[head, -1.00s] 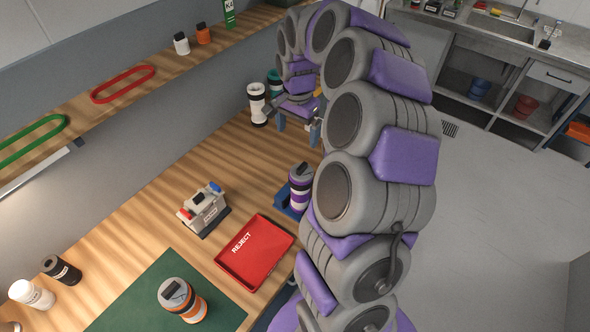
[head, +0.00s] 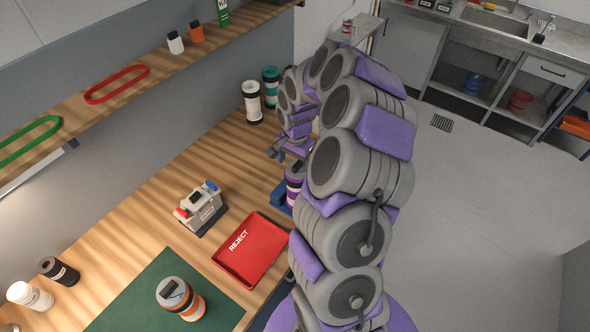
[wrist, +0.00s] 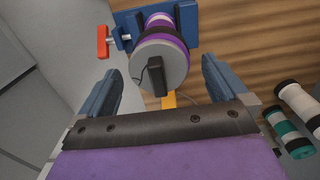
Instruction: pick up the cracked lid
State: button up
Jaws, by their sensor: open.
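The lid (wrist: 176,62) is a grey disc with a black upright grip (wrist: 155,77), on the end of a purple, white and black canister (wrist: 160,22). A thin dark crack-like line runs at its left edge. The canister is held in a blue clamp (wrist: 186,20) with a red handle; in the head view the canister (head: 294,186) is partly hidden by my arm. My gripper (wrist: 158,70) is open and empty, with its blue fingers on either side of the lid in the picture. In the head view my gripper (head: 277,151) is just above the canister.
A red REJECT tray (head: 250,250) lies left of my arm. An orange-banded canister (head: 181,299) with a similar lid stands on a green mat (head: 130,305). A grey device (head: 200,208) sits behind the tray. White and teal canisters stand at the bench's far end.

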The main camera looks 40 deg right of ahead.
jog(key=shift+d+f, duration=0.3)
jog(key=shift+f, duration=0.2)
jog(key=shift+d+f, duration=0.15)
jog(key=shift+d, duration=0.35)
jog(key=shift+a, duration=0.75)
jog(key=c, duration=0.6)
jog(key=shift+c, duration=1.3)
jog(key=shift+d, duration=0.5)
jog(key=shift+c, duration=1.2)
